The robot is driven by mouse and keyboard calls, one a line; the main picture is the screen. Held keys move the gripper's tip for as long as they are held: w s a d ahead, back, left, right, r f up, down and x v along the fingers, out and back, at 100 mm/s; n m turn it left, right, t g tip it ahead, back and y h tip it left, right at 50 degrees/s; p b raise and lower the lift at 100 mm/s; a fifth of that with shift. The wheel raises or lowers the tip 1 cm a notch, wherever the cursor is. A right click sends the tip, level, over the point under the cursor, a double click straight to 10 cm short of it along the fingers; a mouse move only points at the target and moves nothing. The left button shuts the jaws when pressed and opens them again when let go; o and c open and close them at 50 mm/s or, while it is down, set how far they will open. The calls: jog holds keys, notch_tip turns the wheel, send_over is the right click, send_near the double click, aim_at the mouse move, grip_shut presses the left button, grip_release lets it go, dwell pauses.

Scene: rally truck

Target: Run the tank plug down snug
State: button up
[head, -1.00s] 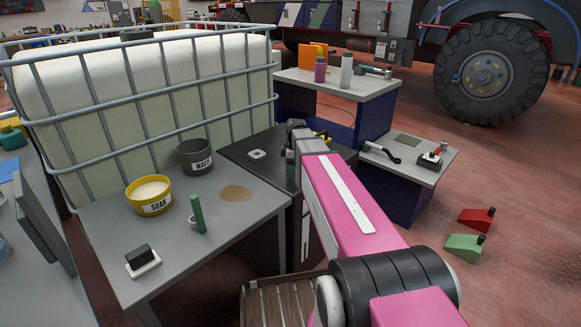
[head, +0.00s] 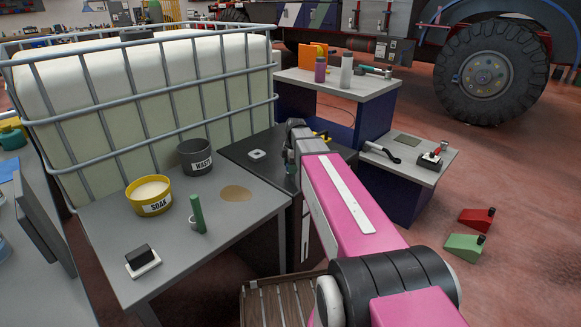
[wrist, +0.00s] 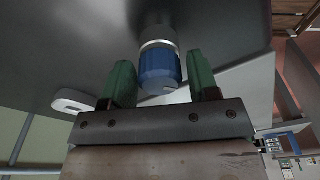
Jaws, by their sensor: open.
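The plug (wrist: 160,68) has a blue cap below a silver collar and stands against a dark surface in the wrist view. My gripper (wrist: 160,76) is open, with one green finger on each side of the blue cap. A gap shows on both sides, wider on the right. In the head view my gripper (head: 291,150) is over the dark top (head: 238,150) beside the caged white tank, and my pink arm hides part of that area. The plug cannot be made out there. How far down the plug sits cannot be told.
A white square piece (head: 256,155) lies on the dark top. The grey table (head: 200,262) holds a yellow SOAK tub (head: 149,209), a WASTE pot (head: 196,172) and a green cylinder (head: 198,215). The caged tank (head: 150,95) stands behind. A stepped bench (head: 330,83) is at right.

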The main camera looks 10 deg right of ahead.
jog(key=shift+n, duration=0.8)
jog(key=shift+n, duration=0.9)
jog(key=shift+c, duration=0.3)
jog(key=c, duration=0.5)
jog(key=shift+o, duration=0.2)
jog(key=shift+m, duration=0.9)
jog(key=shift+m, duration=0.8)
